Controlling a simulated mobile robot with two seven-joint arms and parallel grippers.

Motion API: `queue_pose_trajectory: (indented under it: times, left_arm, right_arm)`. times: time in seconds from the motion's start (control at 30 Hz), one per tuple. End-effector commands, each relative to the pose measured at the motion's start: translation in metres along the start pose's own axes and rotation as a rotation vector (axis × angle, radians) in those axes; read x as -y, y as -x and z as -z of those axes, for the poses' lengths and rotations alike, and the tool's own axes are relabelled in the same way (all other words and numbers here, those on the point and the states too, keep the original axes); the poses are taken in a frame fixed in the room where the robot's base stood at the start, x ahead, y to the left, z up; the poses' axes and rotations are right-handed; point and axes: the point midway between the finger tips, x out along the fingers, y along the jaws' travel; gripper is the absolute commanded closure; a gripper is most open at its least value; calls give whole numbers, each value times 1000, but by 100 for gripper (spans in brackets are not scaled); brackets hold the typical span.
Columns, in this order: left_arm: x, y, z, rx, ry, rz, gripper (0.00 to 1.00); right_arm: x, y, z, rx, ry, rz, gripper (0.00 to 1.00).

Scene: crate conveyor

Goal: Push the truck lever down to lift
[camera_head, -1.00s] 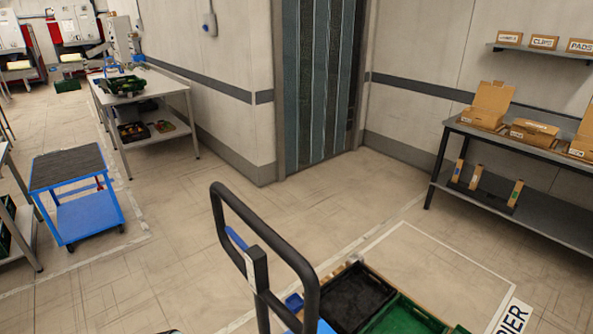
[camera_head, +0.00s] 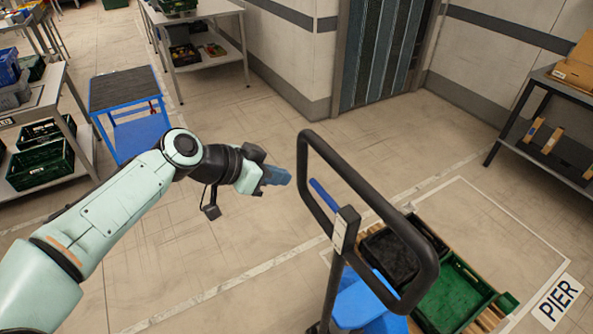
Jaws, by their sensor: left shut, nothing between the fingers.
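The truck's black loop handle (camera_head: 303,165) stands upright at the centre right, above its blue body (camera_head: 362,300). The blue lever (camera_head: 324,195) sits inside the loop and slants up to the left from a grey block on the post. My left gripper (camera_head: 284,176) comes in from the left and is shut and empty. In the picture its fingertips are just left of the loop's left side, at about the height of the lever's upper end. I cannot tell the depth gap, but no contact shows. My right gripper is not in view.
Behind the truck a pallet (camera_head: 490,318) holds black and green crates (camera_head: 455,295). A floor sign reading PIER (camera_head: 558,301) lies at the right. A blue cart (camera_head: 138,135) and a shelf with crates (camera_head: 45,110) stand left. Floor between cart and truck is clear.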

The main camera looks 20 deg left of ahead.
Motion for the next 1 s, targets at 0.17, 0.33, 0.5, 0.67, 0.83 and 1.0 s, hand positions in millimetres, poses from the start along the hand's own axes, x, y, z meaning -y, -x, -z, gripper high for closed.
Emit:
queue_pose_trajectory:
  times: [0.17,0.33,0.5,0.67,0.83,1.0]
  left_arm:
    - [-13,34,23,-58,-81,-14,100]
    - [-14,16,24,-56,-82,-18,100]
    - [-15,-19,26,-54,-80,-18,100]
    - [-15,-54,29,-55,-80,-18,100]
    - [-14,-79,14,-54,-78,-15,100]
    - [-13,-91,4,-56,-78,-14,100]
  right_arm:
    - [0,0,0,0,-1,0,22]
    - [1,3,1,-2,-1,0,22]
    - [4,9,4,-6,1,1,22]
    - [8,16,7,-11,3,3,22]
    - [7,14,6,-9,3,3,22]
    - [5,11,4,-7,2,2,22]
